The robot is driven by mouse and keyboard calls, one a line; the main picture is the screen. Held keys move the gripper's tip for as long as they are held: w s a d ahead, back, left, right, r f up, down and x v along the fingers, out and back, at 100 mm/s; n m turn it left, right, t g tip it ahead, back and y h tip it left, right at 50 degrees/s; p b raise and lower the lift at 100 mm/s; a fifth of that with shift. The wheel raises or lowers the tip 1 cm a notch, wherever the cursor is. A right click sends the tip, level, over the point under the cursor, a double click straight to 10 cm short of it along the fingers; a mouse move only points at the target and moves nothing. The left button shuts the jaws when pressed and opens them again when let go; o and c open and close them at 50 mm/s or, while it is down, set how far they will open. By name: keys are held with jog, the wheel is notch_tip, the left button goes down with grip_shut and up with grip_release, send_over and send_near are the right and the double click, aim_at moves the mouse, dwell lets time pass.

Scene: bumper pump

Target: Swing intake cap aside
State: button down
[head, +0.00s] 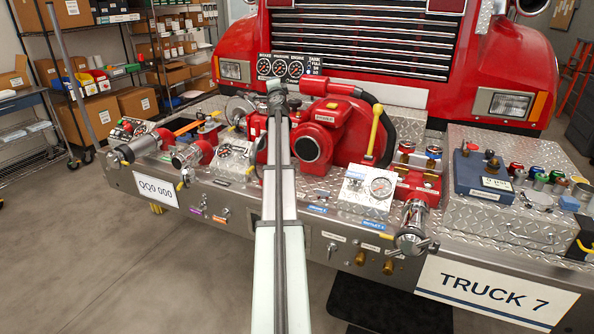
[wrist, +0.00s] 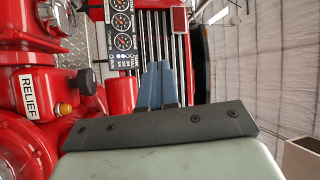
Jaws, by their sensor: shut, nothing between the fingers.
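No part is legibly marked as the intake cap, so I cannot tell for certain which one it is. On the red pump (head: 328,122), a dark round face in a red ring (head: 307,149) looks forward, just right of my arm. A silver capped fitting (head: 118,154) sticks out at the bumper's left end. Another silver cap with handles (head: 411,238) is at the front right. My gripper (head: 277,86) is over the pump, near the gauges; my arm hides part of the pump. In the wrist view its blue-grey fingers (wrist: 158,84) are together and empty.
A gauge panel (head: 290,67) stands behind the pump. A yellow-handled lever (head: 375,130) rises to its right. A red part labelled RELIEF (wrist: 45,93) is left of my fingers in the wrist view. A diamond-plate box (head: 500,220) holds fittings at right.

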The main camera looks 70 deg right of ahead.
jog(key=s+a+f+n+g+y, duration=0.1)
jog(key=s+a+f+n+y, duration=0.45)
jog(key=s, duration=0.35)
jog(key=s+a+f+n+g+y, duration=0.2)
jog(key=s+a+f+n+y, duration=0.3)
jog(key=s, duration=0.3)
jog(key=s+a+f+n+g+y, duration=0.1)
jog(key=s+a+f+n+y, duration=0.3)
jog(key=s+f+n+y, duration=0.4)
jog(key=w+a+f+m+h, duration=0.1)
jog(key=w+a+f+h, duration=0.1)
jog(key=w+f, duration=0.5)
jog(key=shift+w+f, duration=0.15)
jog(key=shift+w, duration=0.15)
jog(key=shift+a, duration=0.15)
